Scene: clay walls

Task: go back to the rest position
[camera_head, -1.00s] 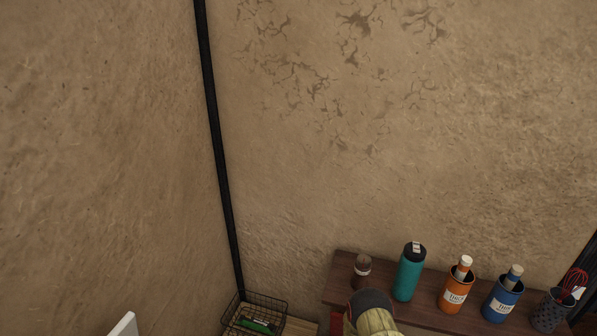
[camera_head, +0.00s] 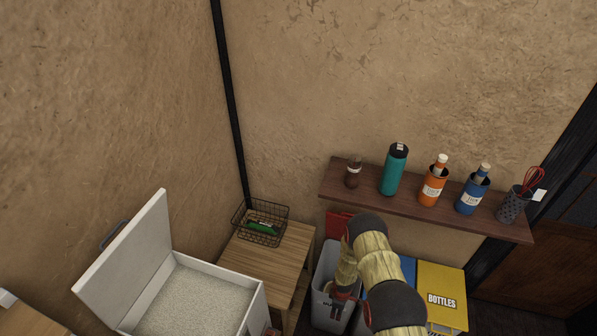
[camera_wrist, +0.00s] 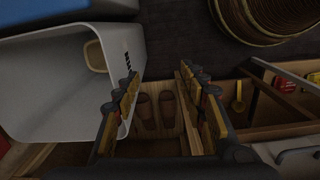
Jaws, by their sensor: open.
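My gripper (camera_wrist: 160,85) is open in the wrist view, its two fingers spread apart with nothing held between them. Below and between the fingers, two brown cylindrical things (camera_wrist: 156,110) show in a wooden compartment. In the head view my arm reaches down in front of the bins, and my gripper (camera_head: 343,297) is small and partly dark there, by a white bin (camera_head: 322,312). This bin's pale wall also shows at the left of the wrist view (camera_wrist: 60,75), with a tan thing inside it.
A shelf (camera_head: 420,212) with several bottles and a whisk holder is behind my arm. A yellow bin marked BOTTLES (camera_head: 442,290) stands right of it. A wooden table (camera_head: 270,265) with a wire basket (camera_head: 262,237) and an open white box (camera_head: 150,250) are left.

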